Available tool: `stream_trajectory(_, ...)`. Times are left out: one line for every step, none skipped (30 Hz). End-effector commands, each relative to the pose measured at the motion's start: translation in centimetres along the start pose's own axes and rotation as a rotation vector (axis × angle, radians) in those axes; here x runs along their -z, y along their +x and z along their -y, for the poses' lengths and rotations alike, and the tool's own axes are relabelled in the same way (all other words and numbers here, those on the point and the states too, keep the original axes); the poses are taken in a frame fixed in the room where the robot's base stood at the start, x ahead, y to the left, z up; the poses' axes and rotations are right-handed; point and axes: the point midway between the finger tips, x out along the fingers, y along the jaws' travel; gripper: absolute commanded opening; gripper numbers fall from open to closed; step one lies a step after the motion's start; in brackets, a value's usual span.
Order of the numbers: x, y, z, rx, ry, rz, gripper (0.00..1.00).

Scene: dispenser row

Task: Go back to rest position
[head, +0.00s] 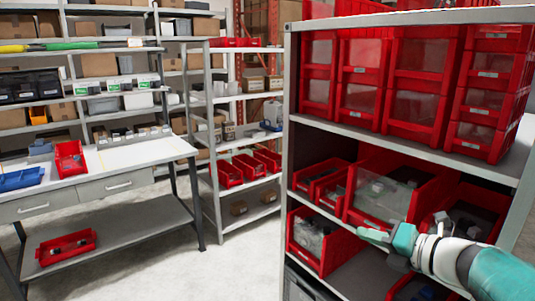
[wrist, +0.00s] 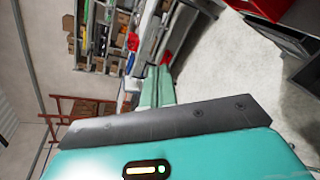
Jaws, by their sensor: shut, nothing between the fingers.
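My gripper (head: 374,237) is at the lower right of the head view, in front of the shelf rack with red bins. Its teal fingers point left and it holds nothing that I can see. In the wrist view the gripper (wrist: 158,88) shows as narrow teal fingers beyond a dark grey plate and a teal housing. The fingers look closed together. The wrist view is strongly tilted.
The grey rack (head: 287,130) with red bins (head: 388,195) stands close behind my gripper. A workbench (head: 120,152) with a red bin (head: 70,158) and a blue tray (head: 20,179) is at left. Clear floor (head: 235,255) lies between them.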

Motion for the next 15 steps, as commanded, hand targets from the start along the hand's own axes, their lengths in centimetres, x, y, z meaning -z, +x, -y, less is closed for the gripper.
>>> stream_trajectory(2.1, 0.4, -1.1, 0.013, -0.17, -0.074, 0.0)
stream_trajectory(3.4, 0.5, -1.5, 0.021, -0.281, -0.12, 0.0)
stream_trajectory(5.1, 0.7, -1.9, 0.026, -0.429, -0.183, 0.0)
stream_trajectory(6.3, 0.7, -2.2, 0.027, -0.54, -0.229, 0.0)
stream_trajectory(7.4, 0.6, -2.4, 0.026, -0.653, -0.275, 0.0)
stream_trajectory(8.9, 0.5, -2.6, 0.02, -0.803, -0.337, 0.0)
stream_trajectory(10.0, 0.3, -2.8, 0.01, -0.918, -0.384, 0.0)
stream_trajectory(11.0, 0.1, -2.9, -0.001, -1.033, -0.429, 0.0)
stream_trajectory(12.3, -0.2, -3.0, -0.02, -1.185, -0.491, 0.0)
stream_trajectory(13.2, -0.5, -3.0, -0.036, -1.299, -0.536, 0.0)
stream_trajectory(14.0, -0.8, -3.0, -0.056, -1.415, -0.583, 0.0)
stream_trajectory(15.0, -1.3, -2.9, -0.087, -1.567, -0.644, 0.0)
stream_trajectory(15.8, -1.6, -2.8, -0.113, -1.682, -0.69, 0.0)
stream_trajectory(16.4, -2.0, -2.7, -0.141, -1.796, -0.735, 0.0)
stream_trajectory(17.1, -2.6, -2.6, -0.185, -1.948, -0.798, 0.0)
